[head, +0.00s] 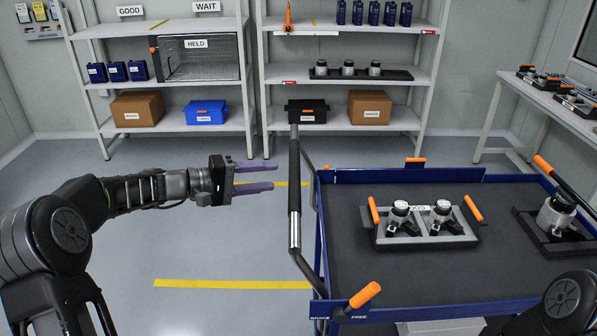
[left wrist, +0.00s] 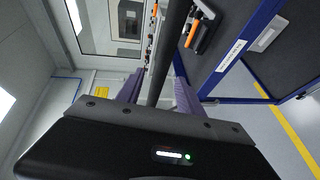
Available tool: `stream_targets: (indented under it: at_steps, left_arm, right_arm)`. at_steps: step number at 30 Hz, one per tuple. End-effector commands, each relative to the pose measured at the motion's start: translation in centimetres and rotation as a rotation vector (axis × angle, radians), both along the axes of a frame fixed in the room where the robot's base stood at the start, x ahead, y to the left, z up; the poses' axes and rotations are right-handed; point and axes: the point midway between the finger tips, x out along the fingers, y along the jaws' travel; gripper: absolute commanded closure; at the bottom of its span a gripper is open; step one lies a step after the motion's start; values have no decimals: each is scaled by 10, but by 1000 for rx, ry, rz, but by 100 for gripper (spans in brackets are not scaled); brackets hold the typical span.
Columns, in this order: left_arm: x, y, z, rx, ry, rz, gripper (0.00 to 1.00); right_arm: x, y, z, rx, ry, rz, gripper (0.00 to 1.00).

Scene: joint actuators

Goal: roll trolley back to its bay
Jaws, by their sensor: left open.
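The trolley has a blue frame and a dark top (head: 375,270). Its upright-looking dark push handle (head: 294,190) stands off its left side. An orange-tipped lever (head: 365,295) at its near left corner leans toward the side marked FREE, away from BRAKE. My left gripper (head: 265,177) is open, its purple fingers pointing at the handle with a small gap in the head view. In the left wrist view the handle bar (left wrist: 170,50) runs in line with the space between the fingers; nothing is gripped. My right gripper is not in view; only part of that arm shows at lower right.
A grey tray (head: 428,240) with two actuators sits on the trolley, and another actuator (head: 557,216) stands on its right. Yellow floor lines (head: 230,284) lie left of the trolley. Shelves (head: 160,100) line the back; a bench (head: 545,98) stands right. Floor at left is clear.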

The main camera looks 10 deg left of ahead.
Motion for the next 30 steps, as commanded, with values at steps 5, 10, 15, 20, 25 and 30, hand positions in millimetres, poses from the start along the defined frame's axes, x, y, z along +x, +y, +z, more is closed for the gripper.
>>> stream_targets:
  at_steps: [5, 10, 15, 20, 25, 30]
  left_arm:
    - [0, -1, -1, 0, 3, -1, 56]
    - [4, -7, -2, 0, 4, -1, 56]
    - [17, -25, -5, 0, 6, -4, 56]
    - [32, -45, -10, -1, 7, -4, 56]
    - [44, -59, -14, 0, 5, -2, 56]
    - [47, -62, -16, 1, 6, 1, 56]
  right_arm:
    - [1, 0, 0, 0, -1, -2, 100]
    - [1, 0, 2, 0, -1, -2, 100]
    - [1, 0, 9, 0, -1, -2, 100]
    - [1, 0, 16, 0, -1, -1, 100]
    - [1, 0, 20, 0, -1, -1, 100]
    - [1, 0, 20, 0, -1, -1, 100]
